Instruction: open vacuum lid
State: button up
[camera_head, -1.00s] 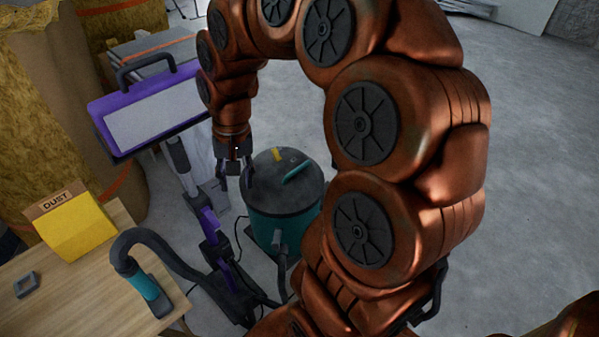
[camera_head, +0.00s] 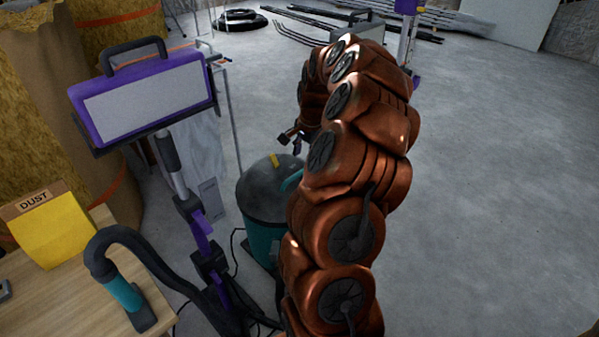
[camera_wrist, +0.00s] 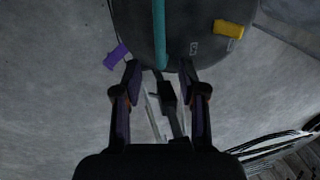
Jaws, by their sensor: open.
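The vacuum has a teal body (camera_head: 262,238) and a dark round lid (camera_head: 258,192) that looks shut. The lid carries a yellow tab (camera_head: 275,160) and a teal handle (camera_head: 291,181), partly behind my arm. In the wrist view the lid (camera_wrist: 195,25) fills the top, with the teal handle (camera_wrist: 159,30) running up the middle and the yellow tab (camera_wrist: 229,29) to the right. My gripper (camera_wrist: 160,72) is open and empty, its fingertips by the lid's rim on either side of the handle's line. In the head view my gripper (camera_head: 290,138) is beyond the lid.
A purple-framed panel (camera_head: 145,98) on a stand is left of the vacuum. A wooden table (camera_head: 75,300) at lower left holds a yellow DUST bag (camera_head: 53,228) and a teal hose nozzle (camera_head: 125,297). Open concrete floor (camera_head: 490,200) lies to the right.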

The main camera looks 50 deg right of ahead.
aim_at(299, 172)
jog(key=f, duration=0.2)
jog(key=w+f, duration=0.1)
jog(key=f, duration=0.1)
jog(key=f+b, duration=0.1)
jog(key=f, duration=0.2)
jog(key=shift+w, duration=0.25)
grip_shut()
jog(key=shift+a, duration=0.1)
